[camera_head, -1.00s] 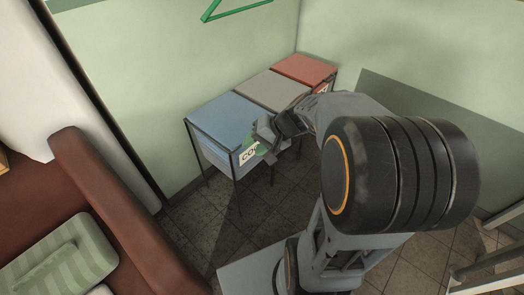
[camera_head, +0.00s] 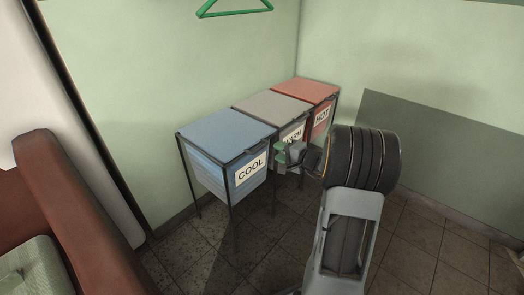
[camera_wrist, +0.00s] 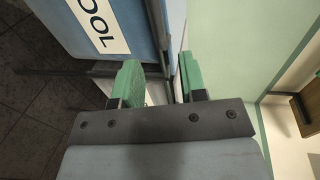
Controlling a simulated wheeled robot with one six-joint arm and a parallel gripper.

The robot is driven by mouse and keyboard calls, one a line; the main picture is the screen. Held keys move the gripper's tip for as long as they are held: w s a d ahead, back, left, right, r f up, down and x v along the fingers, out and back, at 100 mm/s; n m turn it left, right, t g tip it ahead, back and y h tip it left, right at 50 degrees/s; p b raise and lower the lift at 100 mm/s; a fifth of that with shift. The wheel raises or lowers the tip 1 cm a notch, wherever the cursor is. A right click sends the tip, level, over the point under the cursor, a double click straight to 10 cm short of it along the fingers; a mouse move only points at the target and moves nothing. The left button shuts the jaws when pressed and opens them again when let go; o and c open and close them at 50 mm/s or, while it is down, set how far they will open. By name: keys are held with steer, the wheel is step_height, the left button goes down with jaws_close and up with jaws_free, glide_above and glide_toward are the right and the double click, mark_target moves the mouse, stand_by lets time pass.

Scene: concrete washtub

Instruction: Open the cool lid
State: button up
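The cool bin is the blue one at the left of the row, with a white COOL label (camera_head: 251,171) on its front. Its flat blue lid (camera_head: 225,134) lies shut on top. My gripper (camera_head: 287,155) is right of the label, in front of the warm bin. In the wrist view, the green fingers (camera_wrist: 160,80) are apart, with a gap between them. The COOL label (camera_wrist: 98,24) and a dark rim (camera_wrist: 157,35) show just beyond the fingertips. I see nothing held; whether a finger touches the rim I cannot tell.
A grey-lidded warm bin (camera_head: 272,105) and a red-lidded hot bin (camera_head: 303,90) stand to the right in the same dark frame. A brown sofa (camera_head: 85,215) is at the left. A green hanger (camera_head: 235,10) hangs above. Tiled floor is clear in front.

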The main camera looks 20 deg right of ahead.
mark_target(262, 146)
steer(key=b+x, duration=0.1)
steer(key=x, duration=0.7)
steer(key=shift+w+a+b, duration=0.2)
steer(key=shift+w+b, duration=0.15)
steer(key=shift+c, duration=0.2)
steer(key=shift+f, duration=0.1)
jaws_close()
